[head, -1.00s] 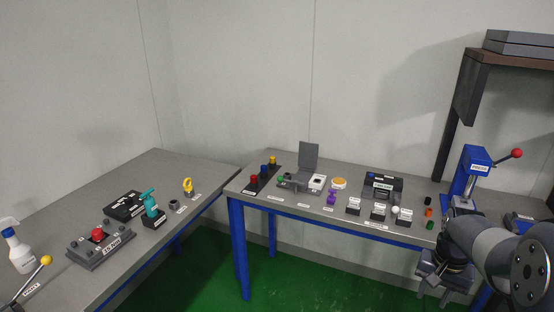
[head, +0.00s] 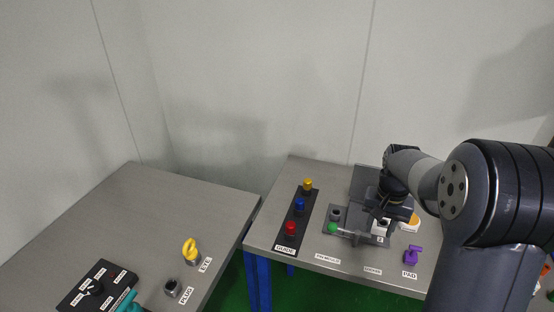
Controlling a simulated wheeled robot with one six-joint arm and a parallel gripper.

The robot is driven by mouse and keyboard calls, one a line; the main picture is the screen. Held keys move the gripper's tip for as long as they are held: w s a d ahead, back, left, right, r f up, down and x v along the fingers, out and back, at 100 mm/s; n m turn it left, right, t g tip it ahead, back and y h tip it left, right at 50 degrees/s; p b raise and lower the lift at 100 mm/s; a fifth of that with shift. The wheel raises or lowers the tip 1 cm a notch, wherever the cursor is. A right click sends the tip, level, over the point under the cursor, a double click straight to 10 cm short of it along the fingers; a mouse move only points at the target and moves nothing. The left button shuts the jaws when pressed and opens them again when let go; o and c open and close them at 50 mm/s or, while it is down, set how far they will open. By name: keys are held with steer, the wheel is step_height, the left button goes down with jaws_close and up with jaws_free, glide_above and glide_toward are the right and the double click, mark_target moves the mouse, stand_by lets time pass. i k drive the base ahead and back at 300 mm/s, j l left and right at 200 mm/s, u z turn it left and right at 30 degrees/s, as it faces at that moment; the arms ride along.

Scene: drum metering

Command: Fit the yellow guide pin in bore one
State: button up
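The yellow guide pin (head: 308,185) stands upright at the far end of a black rack (head: 310,207), which has a GUIDE label at its near end. A blue pin (head: 299,205) and a red pin (head: 290,229) stand nearer in the same rack. My gripper (head: 381,214) is to the right of the rack, low over the grey fixture and beside a small white block (head: 380,227). Its fingers are small and dark, so I cannot tell whether they are open or touch the block. No bore marked as one can be made out.
A grey fixture with a round fitting (head: 336,213) and a green-knobbed lever (head: 333,228) stands between rack and gripper. A purple part (head: 412,255) lies to the right. The left table holds a yellow eye (head: 191,250) and a plug (head: 173,288). My arm hides the table's right side.

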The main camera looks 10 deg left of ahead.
mark_target(307, 182)
steer(key=i+j+u, duration=0.1)
steer(key=i+j, duration=0.7)
steer(key=i, duration=0.05)
